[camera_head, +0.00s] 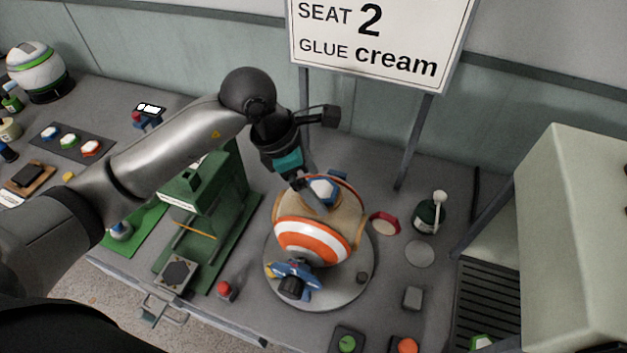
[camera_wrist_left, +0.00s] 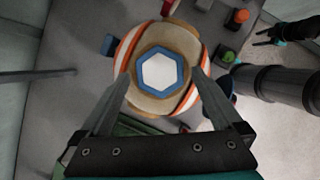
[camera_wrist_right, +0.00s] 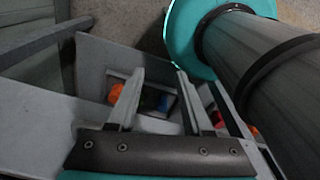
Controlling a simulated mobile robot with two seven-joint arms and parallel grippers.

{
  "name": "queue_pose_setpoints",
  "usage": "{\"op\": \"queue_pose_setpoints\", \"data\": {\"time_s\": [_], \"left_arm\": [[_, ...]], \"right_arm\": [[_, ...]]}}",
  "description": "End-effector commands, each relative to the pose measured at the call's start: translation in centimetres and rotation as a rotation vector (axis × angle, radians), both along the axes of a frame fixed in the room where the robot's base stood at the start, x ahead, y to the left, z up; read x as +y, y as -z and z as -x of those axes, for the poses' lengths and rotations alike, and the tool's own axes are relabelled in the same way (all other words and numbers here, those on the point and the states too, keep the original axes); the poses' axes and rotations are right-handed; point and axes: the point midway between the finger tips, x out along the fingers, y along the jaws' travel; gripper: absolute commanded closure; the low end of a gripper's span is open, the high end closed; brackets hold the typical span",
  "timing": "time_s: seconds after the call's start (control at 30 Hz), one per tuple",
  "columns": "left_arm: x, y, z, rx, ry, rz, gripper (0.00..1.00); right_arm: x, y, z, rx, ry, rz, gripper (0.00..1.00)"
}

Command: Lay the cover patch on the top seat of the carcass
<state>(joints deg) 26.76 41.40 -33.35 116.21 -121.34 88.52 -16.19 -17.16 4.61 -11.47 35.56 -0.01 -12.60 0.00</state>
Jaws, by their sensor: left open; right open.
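The carcass (camera_head: 313,240) is a ball with orange and white stripes and a tan band over its top, on a round grey plate (camera_head: 345,290). A white hexagonal cover patch with a blue rim (camera_head: 323,189) lies on the tan top; it also shows in the left wrist view (camera_wrist_left: 159,71), looking flat and centred. My left gripper (camera_head: 318,200) is above the ball, open, with its fingers (camera_wrist_left: 161,82) either side of the patch and apart from it. The fingers partly hide the patch in the head view. My right gripper (camera_wrist_right: 160,74) is open and empty, away from the ball.
A red-rimmed patch (camera_head: 385,223) and a green pot with a brush (camera_head: 430,214) lie to the right. A green press (camera_head: 205,205) stands close left. A sign (camera_head: 380,35) reads seat 2, glue cream. A pale cabinet (camera_head: 570,230) bounds the right.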

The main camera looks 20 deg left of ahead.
Motion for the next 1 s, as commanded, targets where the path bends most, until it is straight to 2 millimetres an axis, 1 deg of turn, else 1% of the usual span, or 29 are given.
{"op": "queue_pose_setpoints", "data": {"time_s": [0.17,0.23,0.33,0.6,0.7,0.83,1.0], "left_arm": [[0.0,-0.4,0.0,0.0,0.0,0.0,0.0],[0.4,-1.2,0.0,-0.006,-0.001,-0.002,0.0],[1.1,-2.9,0.4,-0.007,0.0,-0.004,0.0],[3.1,-8.4,1.4,-0.006,-0.001,-0.002,0.0],[3.6,-9.8,1.7,-0.005,-0.001,-0.001,0.0],[3.9,-11.0,2.0,-0.002,-0.001,0.0,0.0],[4.1,-11.4,2.1,0.0,-0.001,0.0,0.0]], "right_arm": [[0.0,-0.4,0.0,0.001,0.0,0.0,0.5],[0.0,-0.1,0.0,0.001,0.0,-0.001,0.5],[0.0,0.2,0.0,0.001,0.0,-0.001,0.5],[0.0,0.8,0.0,0.001,0.0,-0.001,0.5],[0.1,0.9,0.1,0.001,0.0,-0.001,0.5],[0.1,1.0,0.1,0.001,0.0,-0.001,0.5],[0.0,1.0,0.1,0.001,0.001,-0.001,0.5]]}}
